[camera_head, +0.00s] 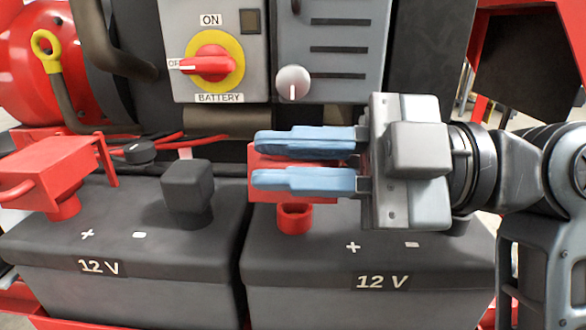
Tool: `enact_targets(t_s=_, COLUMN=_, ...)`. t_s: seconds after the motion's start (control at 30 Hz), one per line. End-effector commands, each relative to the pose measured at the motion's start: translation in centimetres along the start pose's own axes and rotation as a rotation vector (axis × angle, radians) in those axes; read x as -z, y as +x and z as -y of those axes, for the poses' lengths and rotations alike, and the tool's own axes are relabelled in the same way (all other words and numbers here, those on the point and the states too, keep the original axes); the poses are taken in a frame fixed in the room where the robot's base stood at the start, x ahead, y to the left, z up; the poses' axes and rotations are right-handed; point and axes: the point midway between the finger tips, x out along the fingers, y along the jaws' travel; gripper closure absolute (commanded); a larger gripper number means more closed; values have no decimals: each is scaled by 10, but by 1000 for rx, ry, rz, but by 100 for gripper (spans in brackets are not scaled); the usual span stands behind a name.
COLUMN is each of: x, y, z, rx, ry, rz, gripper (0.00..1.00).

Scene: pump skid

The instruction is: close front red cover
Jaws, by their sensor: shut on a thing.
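Two dark batteries marked 12 V stand side by side. On the right battery (370,255), a red cover (262,187) sits just behind and above a red ring-shaped terminal base (294,220). My gripper (262,162) reaches in from the right with its two blue fingers level, one above the other. They are shut on this red cover, which shows between and below them. The fingers and gripper body hide much of the cover, so its exact tilt is hard to tell. A second red cover (45,172) with a handle sits over the left battery (130,275).
A grey box with a red and yellow battery switch (208,65), pointing to OFF, stands behind. A grey panel with a round knob (293,82) is close above my fingers. A black terminal cap (187,190) stands on the left battery. Red cables run behind.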

Motion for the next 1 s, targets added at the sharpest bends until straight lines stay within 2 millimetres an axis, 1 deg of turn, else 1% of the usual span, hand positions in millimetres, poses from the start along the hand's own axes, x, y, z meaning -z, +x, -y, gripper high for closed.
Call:
enact_targets(t_s=0.03, x=-4, y=0, z=5, rx=-1, ry=3, rz=1, gripper=100)
enact_targets(t_s=0.2, x=-6, y=-1, z=8, rx=-1, ry=5, rz=2, gripper=100)
enact_targets(t_s=0.7, x=-7, y=-1, z=9, rx=-2, ry=7, rz=3, gripper=100)
enact_targets(t_s=0.73, x=-7, y=-1, z=9, rx=-2, ry=7, rz=3, gripper=80)
enact_targets(t_s=0.9, x=-7, y=0, z=9, rx=-1, ry=5, rz=2, gripper=64)
enact_targets(t_s=1.0, x=-6, y=0, z=9, rx=-1, ry=4, rz=2, gripper=63)
